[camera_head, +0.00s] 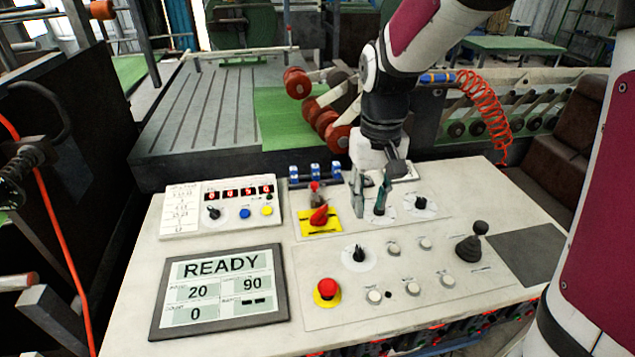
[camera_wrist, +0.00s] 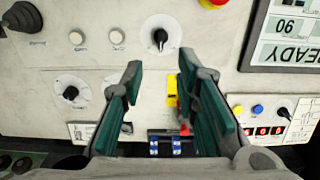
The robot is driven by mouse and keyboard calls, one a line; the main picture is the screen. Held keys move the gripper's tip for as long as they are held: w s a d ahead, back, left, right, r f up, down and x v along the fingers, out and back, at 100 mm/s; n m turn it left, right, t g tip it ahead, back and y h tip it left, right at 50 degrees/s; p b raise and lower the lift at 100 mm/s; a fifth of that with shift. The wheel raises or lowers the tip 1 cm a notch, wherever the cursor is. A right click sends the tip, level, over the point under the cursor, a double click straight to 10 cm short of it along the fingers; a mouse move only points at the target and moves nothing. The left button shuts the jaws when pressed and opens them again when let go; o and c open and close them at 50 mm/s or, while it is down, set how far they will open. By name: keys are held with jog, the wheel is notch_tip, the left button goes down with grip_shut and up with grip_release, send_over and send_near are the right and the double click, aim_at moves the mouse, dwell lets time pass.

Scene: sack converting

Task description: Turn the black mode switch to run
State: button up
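My gripper (camera_head: 369,207) is over the upper middle of the control panel, fingers pointing down. In the wrist view my gripper (camera_wrist: 160,65) is open, with nothing between its fingers. Several black rotary knobs show, and their labels are too small to read, so I cannot tell which is the mode switch. One black knob (camera_head: 358,254) on a large white disc stands nearer the front; in the wrist view this knob (camera_wrist: 160,37) appears beyond the fingertips, apart from them. Another black knob (camera_head: 421,202) stands right of my gripper. A white disc beside my right finger is partly hidden.
A red handle (camera_head: 320,215) on a yellow plate stands close left of my gripper. A red stop button (camera_head: 327,288), several white buttons and a black joystick (camera_head: 472,243) rise from the panel. The display (camera_head: 220,290) reads READY. A counter box (camera_head: 222,206) is at left.

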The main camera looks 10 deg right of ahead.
aim_at(360, 250)
jog(key=f, duration=1.4)
jog(key=shift+w+a, duration=0.1)
jog(key=shift+w, duration=0.2)
grip_shut()
